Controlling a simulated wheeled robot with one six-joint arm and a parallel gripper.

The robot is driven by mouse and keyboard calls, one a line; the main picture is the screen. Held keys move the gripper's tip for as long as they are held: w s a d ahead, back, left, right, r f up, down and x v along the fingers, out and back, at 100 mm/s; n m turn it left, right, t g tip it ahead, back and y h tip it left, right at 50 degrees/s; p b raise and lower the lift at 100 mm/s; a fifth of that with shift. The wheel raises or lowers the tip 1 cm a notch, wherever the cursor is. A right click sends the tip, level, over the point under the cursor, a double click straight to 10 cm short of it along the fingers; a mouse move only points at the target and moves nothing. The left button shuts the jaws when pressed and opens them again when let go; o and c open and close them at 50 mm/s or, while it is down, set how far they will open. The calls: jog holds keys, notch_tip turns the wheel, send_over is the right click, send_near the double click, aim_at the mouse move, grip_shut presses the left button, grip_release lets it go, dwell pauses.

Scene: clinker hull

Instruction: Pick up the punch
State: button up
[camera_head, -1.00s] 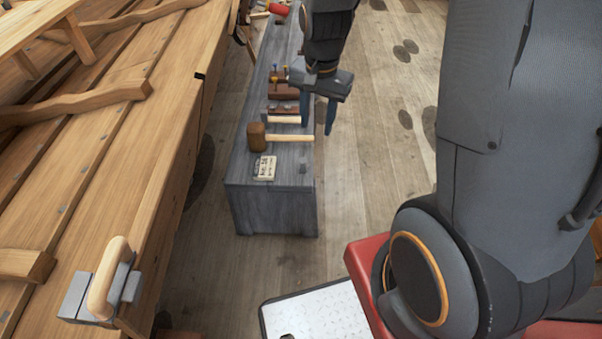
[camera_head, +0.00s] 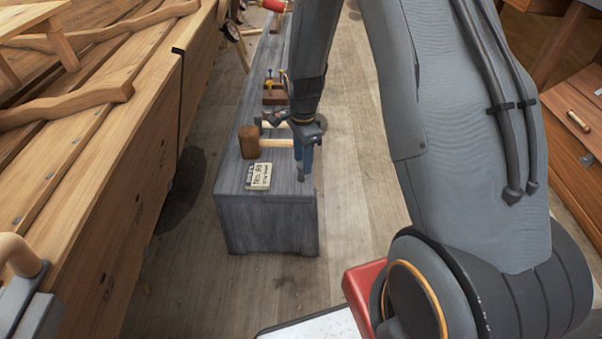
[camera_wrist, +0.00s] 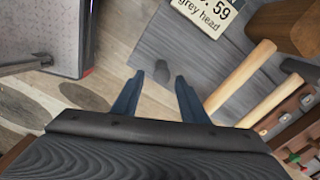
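A small dark grey stub (camera_wrist: 162,74), which looks like the punch, stands on the grey bench (camera_wrist: 190,50) in the wrist view. It is close to the bench's edge. My gripper (camera_wrist: 160,78) is open, with its two blue fingers apart and nothing held. In the wrist view the stub shows between the fingertips; whether they are level with it I cannot tell. In the head view my gripper (camera_head: 304,172) points down over the right front of the bench (camera_head: 265,222) and largely hides the stub.
A mallet with a brown head (camera_head: 249,142) lies left of my gripper, its pale handle running behind the fingers. A label card (camera_head: 258,176) lies in front of it. Several tools stand farther back on the bench.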

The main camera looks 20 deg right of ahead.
aim_at(301, 166)
notch_tip(301, 166, down, 5)
jog(key=shift+w+a+r, duration=0.1)
jog(key=shift+a+r, duration=0.05)
jog(key=shift+r, duration=0.05)
grip_shut()
